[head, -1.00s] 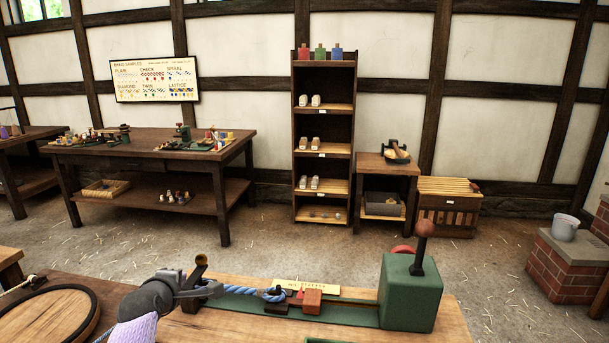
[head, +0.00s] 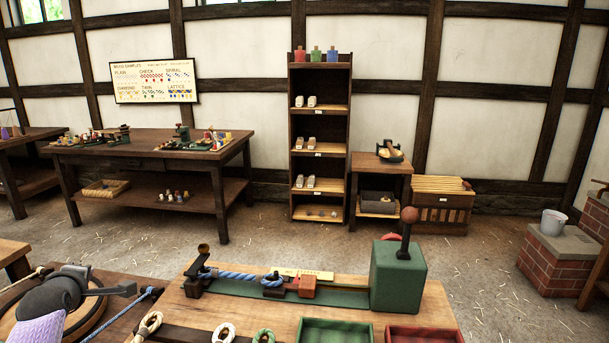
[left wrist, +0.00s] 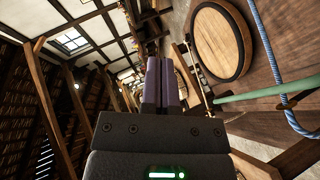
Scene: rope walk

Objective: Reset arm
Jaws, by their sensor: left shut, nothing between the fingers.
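My left gripper (head: 128,289) is at the lower left of the head view, over the round wooden disc (head: 22,318). Its fingers are together with nothing between them, which also shows in the left wrist view (left wrist: 161,62). It is apart from the bench fixture with the green block (head: 398,275). A blue rope (head: 236,277) lies along the fixture's green bed, between a dark post at its left and the red-brown clamp piece (head: 303,287). My right gripper is not in view.
A green tray (head: 335,331) and a red tray (head: 425,334) sit at the bench's front, beside several rope rings (head: 224,331). A blue rope (left wrist: 266,60) also crosses near the disc in the left wrist view. Open floor lies beyond, before the shelf (head: 320,140).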

